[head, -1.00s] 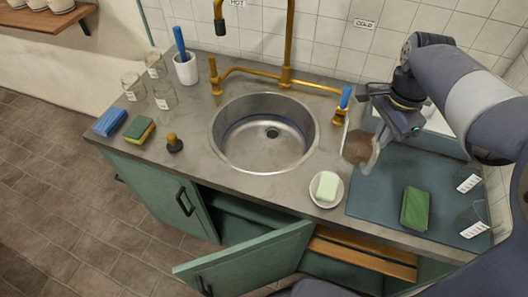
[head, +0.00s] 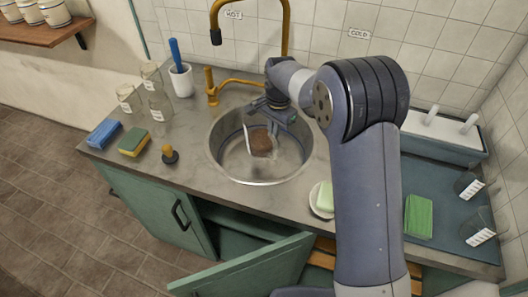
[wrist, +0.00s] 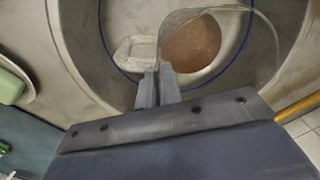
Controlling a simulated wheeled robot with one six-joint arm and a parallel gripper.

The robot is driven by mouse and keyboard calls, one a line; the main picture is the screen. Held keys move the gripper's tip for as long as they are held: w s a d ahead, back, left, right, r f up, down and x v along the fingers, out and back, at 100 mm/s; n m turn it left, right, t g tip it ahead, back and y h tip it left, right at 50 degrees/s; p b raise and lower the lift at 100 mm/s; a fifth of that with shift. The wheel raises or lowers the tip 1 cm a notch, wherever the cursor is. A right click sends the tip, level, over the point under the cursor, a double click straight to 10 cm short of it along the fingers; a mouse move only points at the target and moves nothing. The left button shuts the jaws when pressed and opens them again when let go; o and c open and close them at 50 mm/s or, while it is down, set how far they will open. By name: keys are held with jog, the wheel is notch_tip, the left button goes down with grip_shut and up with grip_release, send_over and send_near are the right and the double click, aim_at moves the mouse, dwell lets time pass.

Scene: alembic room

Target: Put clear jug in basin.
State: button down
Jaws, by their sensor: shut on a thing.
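The clear jug (head: 261,142) has brown contents and a pale part at its left side. In the head view it is within the outline of the round steel basin (head: 226,163). My gripper (head: 272,122) is above the basin and shut on the jug. In the wrist view the narrow fingers (wrist: 158,78) meet at the near edge of the jug (wrist: 195,45), with the basin's grey wall (wrist: 90,70) and a blue ring around it. I cannot tell whether the jug touches the basin floor. The drain is hidden.
The brass tap (head: 212,30) rises behind the basin. A soap dish (head: 322,205) sits at the front right rim. A cupboard door (head: 250,265) hangs open below.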

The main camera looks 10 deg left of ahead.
notch_tip(320, 180, down, 7)
jog(key=shift+p, duration=0.35)
jog(key=shift+f, duration=0.1)
jog(key=c, duration=2)
grip_release()
jog(key=shift+f, duration=0.1)
jog(key=shift+c, duration=0.2)
jog(key=o, duration=0.4)
jog(key=shift+o, duration=0.2)
notch_tip(320, 180, up, 12)
jog(key=shift+s+d+r+b, duration=0.2)
jog(key=shift+s+d+b, duration=0.05)
jog(key=shift+d+b, duration=0.2)
